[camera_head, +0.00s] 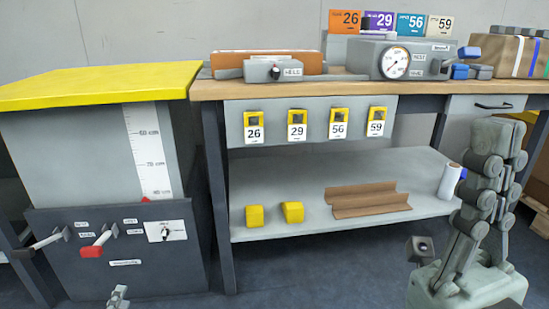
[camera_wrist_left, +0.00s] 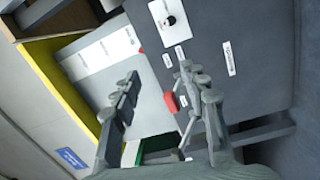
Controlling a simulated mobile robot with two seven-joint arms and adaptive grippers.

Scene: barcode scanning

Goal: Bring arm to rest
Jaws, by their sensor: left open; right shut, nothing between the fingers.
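My left gripper (camera_head: 118,297) shows only as a small grey tip at the bottom edge in the head view, in front of the grey cabinet. In the left wrist view its two fingers (camera_wrist_left: 158,76) are spread apart with nothing held between them. The red lever handle (camera_wrist_left: 170,101) shows beyond and between the fingers; I cannot tell the exact gap. My right gripper (camera_head: 497,138) stands upright at the right of the head view, fingers pointing up and closed together, empty. It is in front of the workbench's right end.
The cabinet (camera_head: 55,130) has a yellow top and two levers, one with a red handle (camera_head: 92,251). The workbench (camera_head: 215,90) carries a gauge unit (camera_head: 396,63) and boxes.

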